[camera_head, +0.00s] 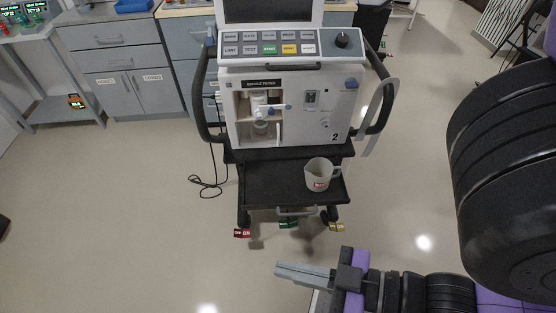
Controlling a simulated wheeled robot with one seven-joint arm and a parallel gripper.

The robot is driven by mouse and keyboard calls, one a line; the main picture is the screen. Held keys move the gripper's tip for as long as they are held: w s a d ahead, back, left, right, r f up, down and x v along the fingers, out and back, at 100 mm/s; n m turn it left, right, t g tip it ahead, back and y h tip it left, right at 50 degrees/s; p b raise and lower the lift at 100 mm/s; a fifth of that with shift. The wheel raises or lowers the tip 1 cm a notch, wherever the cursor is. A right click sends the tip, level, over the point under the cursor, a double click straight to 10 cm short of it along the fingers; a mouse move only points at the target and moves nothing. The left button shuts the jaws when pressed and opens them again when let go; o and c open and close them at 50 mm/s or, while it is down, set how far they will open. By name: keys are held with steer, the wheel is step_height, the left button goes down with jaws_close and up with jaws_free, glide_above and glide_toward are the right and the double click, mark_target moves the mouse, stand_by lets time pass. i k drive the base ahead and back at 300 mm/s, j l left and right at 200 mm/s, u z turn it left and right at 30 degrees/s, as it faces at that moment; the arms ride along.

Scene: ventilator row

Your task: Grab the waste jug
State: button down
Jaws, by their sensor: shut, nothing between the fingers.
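The waste jug (318,172) is a pale, translucent jug with a red and white label on its front and a handle on its right. It stands upright at the right end of the black lower shelf (262,184) of the ventilator cart. My gripper (281,269) is shut and empty. It points left, lower in the picture than the jug and clear of the cart. Nothing hides the jug.
The ventilator (295,112), marked 2, stands above the shelf with curved black side handles. Red, green and yellow tags (242,233) sit by the wheels. A black cable (209,184) lies on the floor at left. Cabinets (128,92) stand behind. The floor around is open.

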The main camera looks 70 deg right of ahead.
mark_target(318, 171)
steer(key=z, duration=0.95)
steer(key=k+j+z, duration=0.2)
steer(key=z, duration=0.2)
steer(key=k+j+z, duration=0.15)
steer(key=z, duration=0.3)
steer(key=k+z, duration=0.4)
steer(key=k+j, duration=0.1)
steer(key=k, duration=0.05)
